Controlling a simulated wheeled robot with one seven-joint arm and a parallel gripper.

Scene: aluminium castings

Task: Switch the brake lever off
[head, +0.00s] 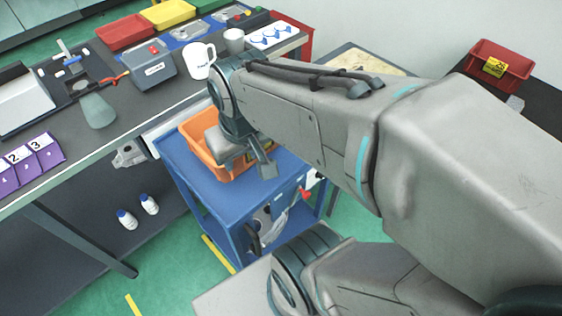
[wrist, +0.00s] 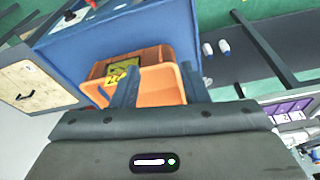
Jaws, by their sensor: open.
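A blue cart (head: 200,185) stands beside the workbench. A small red lever-like part (head: 306,193) shows on its near side, by a panel with a black curved handle (head: 253,240). I take the red part for the brake lever, but its setting is too small to tell. In the wrist view a small red part (wrist: 91,4) shows at the top edge of the blue cart (wrist: 130,30). My gripper (head: 262,160) hangs above the cart top, over the orange bin (head: 190,132). In the wrist view its fingers (wrist: 160,88) are apart and empty, with the bin between and beyond them.
The workbench (head: 115,130) at the left holds a white mug (head: 199,61), a grey box (head: 151,67) and trays. A red bin (head: 498,65) is at the right. Green floor is open near the cart.

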